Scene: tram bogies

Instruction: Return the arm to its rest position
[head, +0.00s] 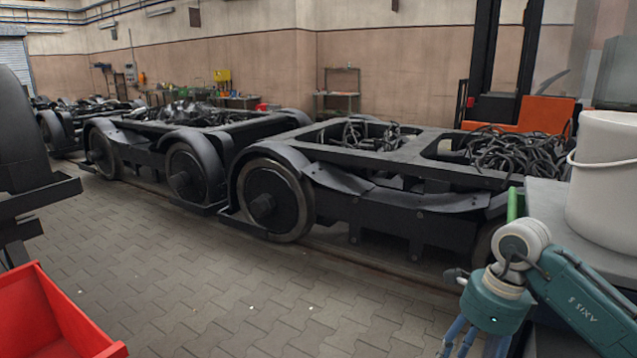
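My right arm (575,290), teal with pale grey joints, comes in from the lower right and bends at a joint beside the grey worktop. Its end points down. The blue finger-like parts of my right gripper (476,345) run out of the bottom edge, so their tips are hidden and I cannot tell whether they are open or shut. I see nothing held in the visible part. My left arm and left gripper are not in view.
A white bucket (606,180) stands on the grey worktop (545,205), close to my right arm. A black bogie (400,195) stands behind, with more bogies to the left. A red bin (50,320) is at lower left. The paved floor (240,290) between is clear.

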